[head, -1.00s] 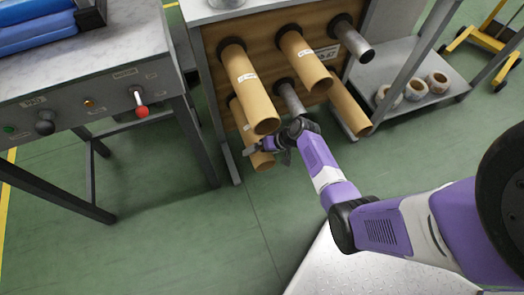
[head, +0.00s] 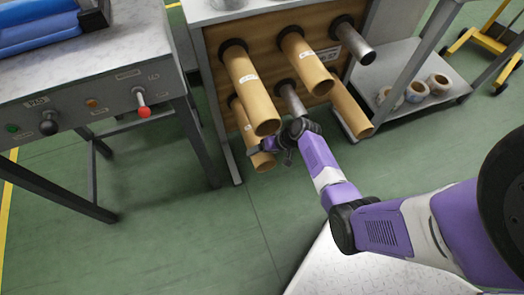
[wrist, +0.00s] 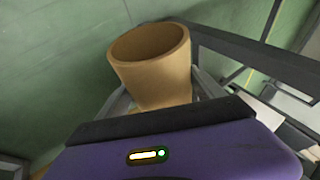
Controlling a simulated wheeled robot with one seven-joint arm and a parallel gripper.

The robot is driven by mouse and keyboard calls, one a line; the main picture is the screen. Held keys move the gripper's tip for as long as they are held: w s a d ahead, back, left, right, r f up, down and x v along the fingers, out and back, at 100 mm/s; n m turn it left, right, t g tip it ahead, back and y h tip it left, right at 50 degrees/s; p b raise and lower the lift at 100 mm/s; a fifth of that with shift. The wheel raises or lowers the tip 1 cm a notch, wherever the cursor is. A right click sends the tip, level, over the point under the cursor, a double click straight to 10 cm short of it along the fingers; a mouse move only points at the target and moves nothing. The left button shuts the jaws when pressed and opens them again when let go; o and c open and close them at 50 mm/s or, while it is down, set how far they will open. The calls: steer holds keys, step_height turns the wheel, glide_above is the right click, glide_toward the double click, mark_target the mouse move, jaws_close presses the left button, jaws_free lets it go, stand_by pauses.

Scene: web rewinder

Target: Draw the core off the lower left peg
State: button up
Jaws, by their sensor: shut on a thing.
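The lower left core (head: 245,124) is a tan cardboard tube on the lower left peg of the brown board. Its front end sticks out below the upper left core, which hides part of it. My gripper (head: 263,147) is shut on this core near its front end. In the wrist view the core (wrist: 152,72) shows its open round mouth just beyond the purple gripper body. The peg itself is hidden inside the core.
The upper left core (head: 250,88) hangs close above. Another core (head: 307,62) is on the upper middle peg and one (head: 350,108) at lower right. The lower middle peg (head: 292,98) and upper right peg (head: 355,45) are bare. A control table (head: 90,80) stands left. Green floor in front is clear.

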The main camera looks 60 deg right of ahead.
steer(key=shift+s, duration=0.1)
steer(key=s+a+p, duration=0.5)
steer(key=s+a, duration=0.1)
steer(key=s, duration=0.3)
steer(key=shift+a, duration=0.15)
steer(key=s+a+p, duration=0.2)
steer(key=s+a, duration=0.4)
steer(key=s, duration=0.3)
steer(key=shift+s+a, duration=0.25)
steer(key=shift+s, duration=0.15)
stand_by(0.4)
